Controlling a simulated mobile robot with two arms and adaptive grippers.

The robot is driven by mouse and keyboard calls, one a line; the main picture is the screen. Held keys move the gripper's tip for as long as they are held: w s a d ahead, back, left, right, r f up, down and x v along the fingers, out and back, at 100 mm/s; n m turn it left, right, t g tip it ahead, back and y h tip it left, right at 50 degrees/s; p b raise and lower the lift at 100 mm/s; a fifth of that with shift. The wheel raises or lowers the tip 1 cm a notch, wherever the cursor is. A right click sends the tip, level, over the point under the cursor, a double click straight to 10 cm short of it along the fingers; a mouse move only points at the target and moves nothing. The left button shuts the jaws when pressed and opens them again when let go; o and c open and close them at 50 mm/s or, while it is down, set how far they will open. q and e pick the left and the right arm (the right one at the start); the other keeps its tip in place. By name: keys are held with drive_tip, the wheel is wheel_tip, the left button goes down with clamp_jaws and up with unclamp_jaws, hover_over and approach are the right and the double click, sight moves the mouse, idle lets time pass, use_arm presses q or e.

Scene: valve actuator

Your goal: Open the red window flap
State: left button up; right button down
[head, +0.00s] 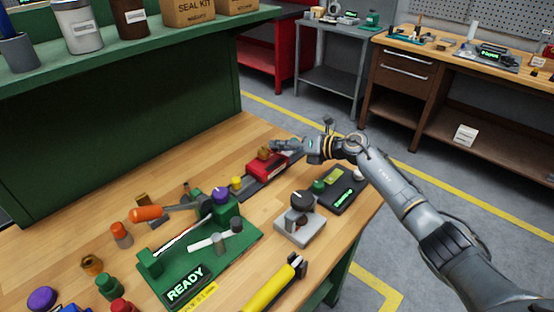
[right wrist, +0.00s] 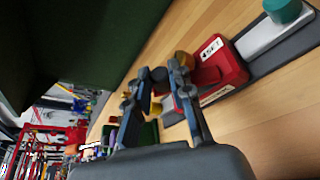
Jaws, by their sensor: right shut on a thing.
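The red window flap (head: 267,167) is a red block on a dark grey base on the wooden bench, with a brass knob (head: 263,154) at its top. In the right wrist view the red flap (right wrist: 222,66) carries a white label, and the brass knob (right wrist: 184,59) shows at the fingertips. My right gripper (head: 277,147) reaches in from the right at the flap's far side. In the right wrist view its fingers (right wrist: 160,80) are close together at the knob and shut on it; the exact contact is partly hidden. The flap looks down on its base. My left gripper is out of view.
A green fixture with a READY display (head: 186,284) stands to the left of the flap. A grey device (head: 300,222) and a dark box with a green display (head: 342,193) stand nearer the right bench edge. A green shelf (head: 130,45) rises behind.

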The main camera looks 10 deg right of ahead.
drive_tip(key=w+d+m+y+b, duration=0.3)
drive_tip(key=d+m+y+b, duration=0.1)
drive_tip(key=m+b, duration=0.4)
drive_tip(key=shift+w+d+m+t+b, duration=0.35)
drive_tip(key=shift+d+b, duration=0.5)
drive_tip(key=shift+b, duration=0.45)
drive_tip(key=c, duration=1.2)
unclamp_jaws()
drive_tip(key=shift+o, duration=0.2)
drive_tip(key=shift+d, duration=0.1)
